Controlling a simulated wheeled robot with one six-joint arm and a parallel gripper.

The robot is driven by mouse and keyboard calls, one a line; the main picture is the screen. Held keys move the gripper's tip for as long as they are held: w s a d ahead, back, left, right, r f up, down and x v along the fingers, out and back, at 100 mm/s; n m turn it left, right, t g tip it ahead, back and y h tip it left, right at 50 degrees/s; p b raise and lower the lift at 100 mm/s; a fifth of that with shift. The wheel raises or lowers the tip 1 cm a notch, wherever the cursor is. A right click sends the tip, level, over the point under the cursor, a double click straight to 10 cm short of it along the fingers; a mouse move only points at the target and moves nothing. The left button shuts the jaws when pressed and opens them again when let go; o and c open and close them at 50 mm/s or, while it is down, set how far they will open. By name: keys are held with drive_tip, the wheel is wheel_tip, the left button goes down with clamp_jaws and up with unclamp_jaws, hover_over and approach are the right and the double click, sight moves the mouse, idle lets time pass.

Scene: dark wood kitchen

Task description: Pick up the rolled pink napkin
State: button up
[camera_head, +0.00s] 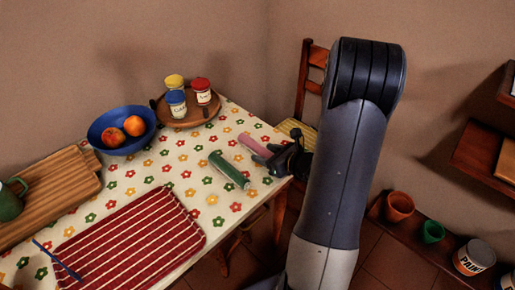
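The rolled pink napkin (251,145) lies near the right edge of the flowered tablecloth, its right end close to my gripper. My gripper (265,156) is dark and small in the view, at the right edge of the table, with its fingers pointing left toward the napkin's right end. The fingers overlap that end in the picture. I cannot tell whether they touch it or how far apart they are. A green cylinder (229,170) lies just left of and in front of my gripper.
The table (150,170) also holds a blue fruit bowl (103,139), a wooden tray (184,119) with jars, a striped red cloth (130,240) and a cutting board (50,190). A chair (312,62) stands behind; pots (399,206) stand at right.

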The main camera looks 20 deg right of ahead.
drive_tip(key=c, duration=0.9)
drive_tip(key=shift+c, duration=0.2)
